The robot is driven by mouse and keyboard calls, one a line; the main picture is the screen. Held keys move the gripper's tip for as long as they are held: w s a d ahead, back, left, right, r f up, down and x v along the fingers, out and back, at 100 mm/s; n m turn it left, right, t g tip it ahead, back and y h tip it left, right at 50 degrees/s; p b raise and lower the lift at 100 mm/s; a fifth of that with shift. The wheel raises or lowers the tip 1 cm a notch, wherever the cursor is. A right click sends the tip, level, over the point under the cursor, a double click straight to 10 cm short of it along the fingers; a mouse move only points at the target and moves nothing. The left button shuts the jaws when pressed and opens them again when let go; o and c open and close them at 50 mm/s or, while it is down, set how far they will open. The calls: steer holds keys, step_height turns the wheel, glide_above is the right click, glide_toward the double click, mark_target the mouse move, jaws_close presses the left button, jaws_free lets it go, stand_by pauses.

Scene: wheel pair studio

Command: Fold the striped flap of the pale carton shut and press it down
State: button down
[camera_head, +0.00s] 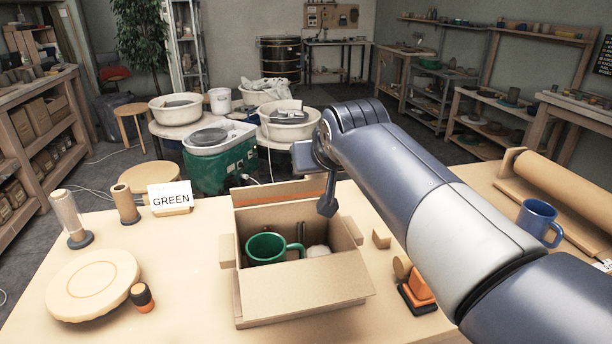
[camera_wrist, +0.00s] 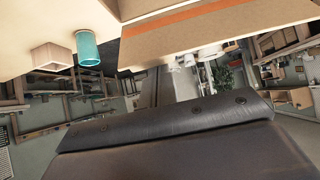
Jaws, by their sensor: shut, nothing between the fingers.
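The pale carton (camera_head: 252,308) stands open on the table in the head view. Its striped flap (camera_head: 262,199), with an orange band, stands up along the far side. The flap also shows across the top of the wrist view (camera_wrist: 205,35). A green mug (camera_head: 266,248) and a whitish round thing (camera_head: 318,252) are inside the carton. The near flap (camera_head: 305,284) slopes outward toward me. My gripper (camera_head: 327,208) is shut and empty, pointing down at the right end of the striped flap. I cannot tell whether it touches the flap.
A GREEN card (camera_head: 170,198) stands to the left behind the carton. A round wooden disc (camera_head: 92,284) and a small dark-and-orange jar (camera_head: 143,298) lie left. An orange-and-black object (camera_head: 417,292) and wooden block (camera_head: 381,238) are right. A blue mug (camera_head: 537,221) stands farther right.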

mark_target(317, 182)
steer(key=s+t+b, duration=0.1)
steer(key=b, duration=0.1)
steer(key=s+f+t+b, duration=0.1)
steer(key=b, duration=0.2)
steer(key=s+f+t+y+b, duration=0.1)
steer(key=b, duration=0.2)
steer(key=shift+d+f+t, duration=0.2)
steer(key=shift+d+t, duration=0.1)
steer(key=shift+t, duration=0.1)
steer(key=shift+s+d+f+b, duration=0.15)
steer(key=shift+s+f+b, duration=0.35)
steer(key=shift+b, duration=0.75)
steer(key=shift+s+d+f+b, duration=0.1)
steer(key=shift+s+f+b, duration=0.5)
steer(key=shift+s, duration=0.1)
steer(key=shift+r, duration=0.1)
steer(key=shift+r+p, duration=0.7)
steer(key=shift+r, duration=0.05)
